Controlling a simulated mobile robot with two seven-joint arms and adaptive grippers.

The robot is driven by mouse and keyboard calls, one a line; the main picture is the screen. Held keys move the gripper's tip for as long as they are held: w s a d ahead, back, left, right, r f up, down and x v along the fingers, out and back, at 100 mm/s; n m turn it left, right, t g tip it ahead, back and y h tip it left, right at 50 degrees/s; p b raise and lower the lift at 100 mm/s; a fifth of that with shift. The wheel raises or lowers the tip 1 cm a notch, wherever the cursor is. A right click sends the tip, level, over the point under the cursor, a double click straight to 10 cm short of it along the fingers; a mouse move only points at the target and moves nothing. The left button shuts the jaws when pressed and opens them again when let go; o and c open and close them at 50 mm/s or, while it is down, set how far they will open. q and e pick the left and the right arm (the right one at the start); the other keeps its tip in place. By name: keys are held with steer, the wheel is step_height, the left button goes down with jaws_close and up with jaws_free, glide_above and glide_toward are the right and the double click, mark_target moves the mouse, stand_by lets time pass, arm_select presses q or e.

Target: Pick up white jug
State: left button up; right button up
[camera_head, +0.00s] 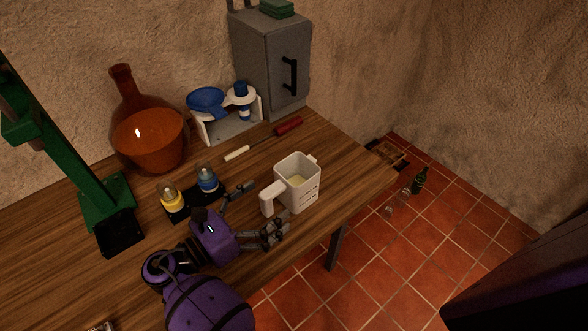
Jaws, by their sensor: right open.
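The white jug (304,192) stands upright on the wooden table near its right front edge. Its handle (267,201) points left toward my right gripper, and something pale shows inside it. My right gripper (262,210) is open and comes in from the bottom left. One finger is behind the handle on the left and the other is in front, near the jug's lower left side. The handle lies around the gap's mouth; whether anything touches cannot be told. My left gripper is not in view.
Left are small yellow (172,199) and blue (207,180) bottles, an amber demijohn (150,138) and a green stand (105,203). A dark bottle (420,179) is on the tiled floor.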

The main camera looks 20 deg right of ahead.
mark_target(277, 193)
steer(key=shift+w+d, duration=0.15)
steer(key=shift+w, duration=0.2)
steer(key=shift+w+d, duration=0.15)
steer(key=shift+d, duration=0.05)
steer(key=shift+w+d+r, duration=0.15)
steer(key=shift+d+r, duration=0.05)
steer(key=shift+d, duration=0.55)
steer(key=shift+w+d+f+p, duration=0.1)
steer(key=shift+w+d+p, duration=0.25)
steer(key=shift+d, duration=0.25)
steer(key=x, duration=0.3)
steer(key=shift+w+d+f+p, duration=0.1)
steer(key=shift+w+d+p, duration=0.1)
steer(key=shift+w+p, duration=0.15)
steer(key=shift+w+d+f, duration=0.1)
steer(key=shift+d+f, duration=0.05)
steer(key=shift+d, duration=0.2)
steer(key=c, duration=0.4)
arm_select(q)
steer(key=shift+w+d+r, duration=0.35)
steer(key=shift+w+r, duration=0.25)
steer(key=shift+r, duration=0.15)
arm_select(e)
steer(key=c, duration=1.2)
